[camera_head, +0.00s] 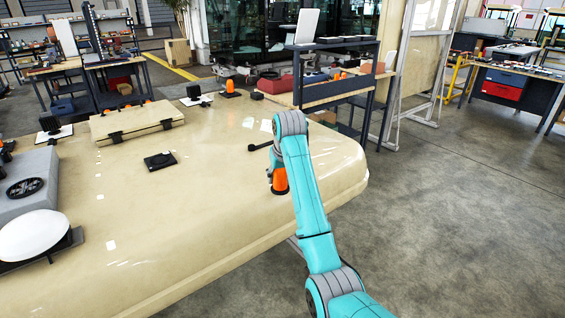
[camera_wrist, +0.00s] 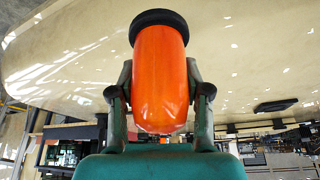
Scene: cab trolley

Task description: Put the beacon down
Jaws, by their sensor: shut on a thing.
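The orange beacon (camera_head: 280,181) with a black base is at the near right part of the beige cab roof (camera_head: 215,205) in the head view. In the wrist view the beacon (camera_wrist: 161,80) fills the middle, its black base toward the roof. My gripper (camera_wrist: 160,100) is shut on it, one finger on each side. In the head view my arm hides most of the gripper (camera_head: 274,172). The black base appears at or just above the roof surface; I cannot tell whether it touches.
On the roof are a beige hatch (camera_head: 137,120), a flat black part (camera_head: 160,161), a white dome (camera_head: 33,235) and a second orange beacon (camera_head: 230,86). A dark shelf trolley (camera_head: 335,90) stands behind the roof's far edge. The roof between these parts is mostly clear.

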